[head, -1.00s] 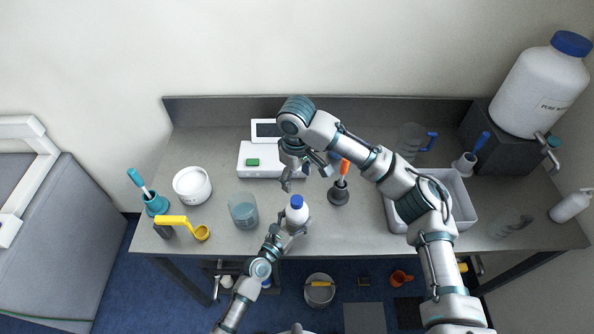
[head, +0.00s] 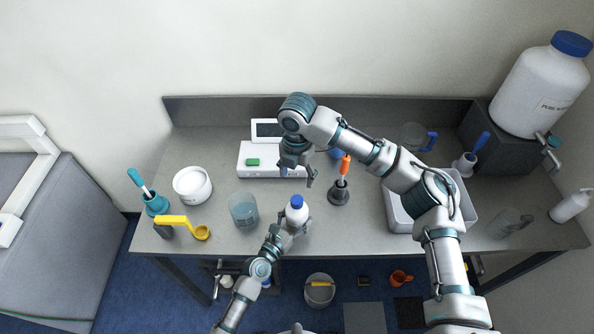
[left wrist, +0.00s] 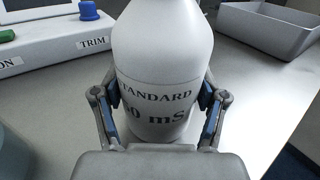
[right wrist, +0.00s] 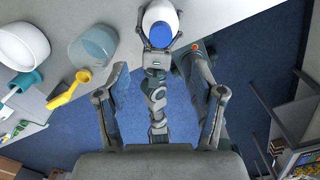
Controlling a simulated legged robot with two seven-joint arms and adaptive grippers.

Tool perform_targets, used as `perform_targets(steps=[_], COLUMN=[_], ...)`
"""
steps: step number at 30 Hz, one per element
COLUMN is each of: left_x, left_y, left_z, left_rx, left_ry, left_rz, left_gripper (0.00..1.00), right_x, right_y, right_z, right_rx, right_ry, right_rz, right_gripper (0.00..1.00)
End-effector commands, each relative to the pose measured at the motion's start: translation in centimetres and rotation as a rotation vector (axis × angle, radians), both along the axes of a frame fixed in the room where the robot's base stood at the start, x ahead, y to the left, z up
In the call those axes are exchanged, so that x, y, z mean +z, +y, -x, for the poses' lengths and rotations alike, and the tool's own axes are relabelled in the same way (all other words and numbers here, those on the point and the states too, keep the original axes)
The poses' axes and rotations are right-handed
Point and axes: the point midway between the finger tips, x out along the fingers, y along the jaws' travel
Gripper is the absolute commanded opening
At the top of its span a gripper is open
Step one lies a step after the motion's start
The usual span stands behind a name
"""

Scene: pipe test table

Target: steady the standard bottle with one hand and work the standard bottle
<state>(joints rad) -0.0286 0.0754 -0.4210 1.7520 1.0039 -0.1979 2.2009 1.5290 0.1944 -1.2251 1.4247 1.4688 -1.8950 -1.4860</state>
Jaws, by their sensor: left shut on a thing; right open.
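The standard bottle (head: 297,215) is white with a blue cap and stands upright near the front edge of the table. In the left wrist view its label (left wrist: 155,100) reads "STANDARD". My left gripper (head: 287,232) is shut around the bottle's body, with a finger on each side. My right gripper (head: 297,180) is open and empty, above the table behind the bottle. In the right wrist view the bottle's blue cap (right wrist: 163,34) shows beyond and between the open right fingers (right wrist: 160,105). No hand is on the cap.
A glass beaker (head: 243,210) stands left of the bottle. A dark holder with an orange-handled tool (head: 340,190) stands to its right. A white meter (head: 262,160) sits behind. A grey tray (head: 404,216), a white tub (head: 192,185) and a yellow-handled scoop (head: 185,224) lie farther out.

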Motion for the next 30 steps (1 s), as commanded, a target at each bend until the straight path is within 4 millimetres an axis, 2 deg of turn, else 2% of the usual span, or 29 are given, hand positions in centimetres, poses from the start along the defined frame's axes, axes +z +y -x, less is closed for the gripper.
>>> perform_targets(steps=[9, 15, 21, 29, 30], left_x=[-0.1, -0.1, -0.1, -0.1, -0.1], left_y=[0.0, 0.0, 0.0, 0.0, 0.0], left_z=[0.0, 0.0, 0.0, 0.0, 0.0], left_rx=[-0.001, -0.001, -0.001, -0.001, -0.001], left_ry=[0.002, 0.002, 0.002, 0.002, 0.002], left_rz=[0.0, 0.0, -0.001, -0.001, -0.001], left_gripper=[0.3, 0.3, 0.3, 0.3, 0.3], right_x=[-6.2, -9.4, -10.9, -11.0, -11.0], right_y=[-0.1, 0.0, 0.0, 0.0, 0.0], right_z=[0.1, 0.1, 0.0, 0.0, 0.0], right_rx=[-0.003, -0.003, -0.003, -0.004, -0.004], right_ry=[0.003, 0.002, 0.0, 0.0, 0.0], right_rz=[0.002, 0.001, 0.001, 0.0, 0.0], right_gripper=[0.68, 0.68, 0.68, 0.68, 0.66])
